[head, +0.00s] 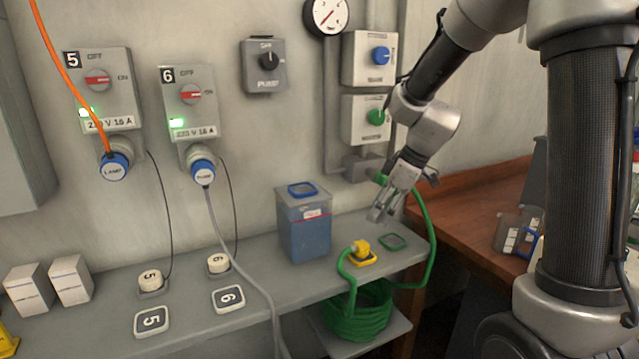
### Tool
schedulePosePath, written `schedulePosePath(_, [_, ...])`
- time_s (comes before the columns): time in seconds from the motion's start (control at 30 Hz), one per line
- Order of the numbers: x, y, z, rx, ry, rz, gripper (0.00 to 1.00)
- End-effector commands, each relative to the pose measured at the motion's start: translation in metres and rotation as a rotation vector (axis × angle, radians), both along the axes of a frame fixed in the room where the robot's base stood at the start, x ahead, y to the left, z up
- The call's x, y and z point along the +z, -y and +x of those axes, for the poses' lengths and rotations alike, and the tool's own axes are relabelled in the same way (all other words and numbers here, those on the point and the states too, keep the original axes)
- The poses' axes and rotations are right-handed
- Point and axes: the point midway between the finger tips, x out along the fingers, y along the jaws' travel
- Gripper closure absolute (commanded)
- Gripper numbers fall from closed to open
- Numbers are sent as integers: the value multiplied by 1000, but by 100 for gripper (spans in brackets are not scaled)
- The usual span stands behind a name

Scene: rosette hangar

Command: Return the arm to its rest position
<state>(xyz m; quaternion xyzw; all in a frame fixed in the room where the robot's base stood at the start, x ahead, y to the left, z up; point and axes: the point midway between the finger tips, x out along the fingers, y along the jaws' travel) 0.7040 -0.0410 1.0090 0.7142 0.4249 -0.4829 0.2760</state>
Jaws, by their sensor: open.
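My gripper (383,213) points down and is open and empty. In the head view it hangs above the right part of the grey shelf (95,325), in front of the wall. The yellow hose end (361,248) sits on a yellow-edged pad to its lower left, apart from it. My arm reaches in from the right, bent at the elbow.
A blue container (304,222) stands left of my gripper. The green hose (430,240) runs close to its right; its coil (358,310) lies below. Green (376,117) and blue (380,56) knobs are on the wall behind. A wooden bench (470,225) is at right.

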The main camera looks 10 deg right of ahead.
Motion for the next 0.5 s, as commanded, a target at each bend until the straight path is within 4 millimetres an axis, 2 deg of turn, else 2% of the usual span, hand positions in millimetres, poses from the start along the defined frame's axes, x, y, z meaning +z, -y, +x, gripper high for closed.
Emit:
schedulePosePath(0.17, [-5, 4, -13, -204, -124, 18, 39])
schedulePosePath(0.23, [-12, 11, -29, -309, -206, 6, 39])
schedulePosePath(0.3, [-9, 18, -47, -415, -265, -12, 39])
schedulePosePath(0.5, [22, 49, -111, -726, -342, -73, 39])
